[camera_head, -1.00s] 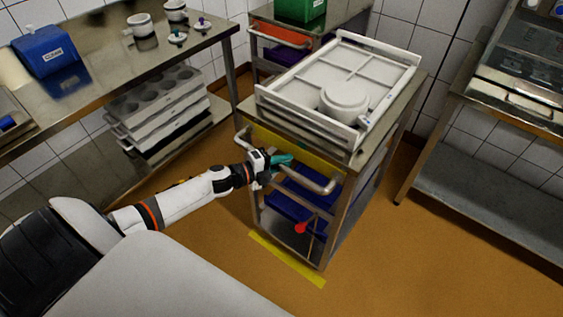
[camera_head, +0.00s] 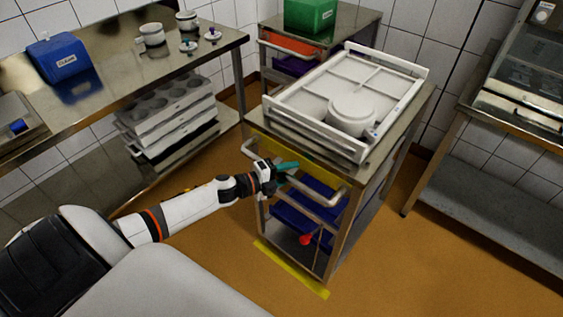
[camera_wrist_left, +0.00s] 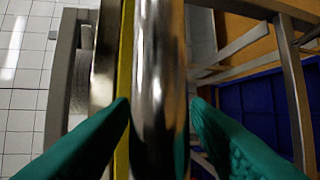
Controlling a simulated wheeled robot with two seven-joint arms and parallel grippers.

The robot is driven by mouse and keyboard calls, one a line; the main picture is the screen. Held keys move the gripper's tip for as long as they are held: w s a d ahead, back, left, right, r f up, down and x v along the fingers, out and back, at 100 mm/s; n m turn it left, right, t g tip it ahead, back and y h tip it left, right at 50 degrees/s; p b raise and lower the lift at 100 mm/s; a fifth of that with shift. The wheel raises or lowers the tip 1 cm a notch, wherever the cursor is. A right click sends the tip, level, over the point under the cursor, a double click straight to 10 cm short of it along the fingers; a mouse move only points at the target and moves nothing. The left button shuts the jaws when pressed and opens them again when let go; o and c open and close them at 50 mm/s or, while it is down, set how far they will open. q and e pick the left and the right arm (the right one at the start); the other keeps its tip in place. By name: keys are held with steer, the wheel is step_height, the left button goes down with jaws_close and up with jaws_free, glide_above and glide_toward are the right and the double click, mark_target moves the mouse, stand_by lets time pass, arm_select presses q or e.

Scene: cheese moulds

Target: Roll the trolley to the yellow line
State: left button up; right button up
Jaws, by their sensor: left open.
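The steel trolley (camera_head: 344,234) stands in the middle of the head view, with its front feet just behind the yellow line (camera_head: 290,268) on the floor. Its tubular handle (camera_head: 320,196) faces me. My left gripper (camera_head: 287,168) is at the handle, with teal fingers. In the left wrist view the handle bar (camera_wrist_left: 160,50) runs between the two open fingers. The left finger is close to the bar, and a gap shows on the right. I cannot tell whether either finger touches it. My right gripper is not in view.
A white rack (camera_head: 300,108) with a white round mould (camera_head: 351,112) lies on the trolley top. Blue crates (camera_head: 300,218) sit inside. A steel table (camera_head: 130,75) stands left, another steel bench (camera_head: 480,205) right. Open brown floor (camera_head: 420,270) lies at the front right.

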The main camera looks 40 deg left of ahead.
arm_select(q)
steer(key=b+v, duration=0.1)
steer(key=v, duration=1.1)
steer(key=s+a+f+n+g+y, duration=0.1)
steer(key=s+a+f+n+y, duration=0.1)
steer(key=f+n, duration=0.35)
steer(key=s+a+f+n+y, duration=0.1)
steer(key=a+f+n+y, duration=0.15)
steer(key=f, duration=0.55)
steer(key=s+d+f+n+g+y, duration=0.1)
steer(key=s+f+n+g+y, duration=0.15)
steer(key=s+f, duration=0.4)
steer(key=s+d+f+n+g+y, duration=0.15)
steer(key=s+f+n, duration=0.25)
steer(key=f, duration=0.6)
steer(key=s+d+f+n+g, duration=0.2)
steer(key=s+d+f, duration=0.2)
steer(key=s, duration=0.3)
steer(key=s+d+f+n+g+h, duration=0.1)
steer(key=s+d+f+g, duration=0.2)
steer(key=s+d+f, duration=0.2)
steer(key=s+d+f+n+g, duration=0.2)
steer(key=s+d+f, duration=0.3)
steer(key=s, duration=0.5)
steer(key=shift+d+n+g, duration=0.35)
steer(key=shift+d+g, duration=0.25)
steer(key=shift+d, duration=0.2)
steer(key=shift+w+f, duration=0.1)
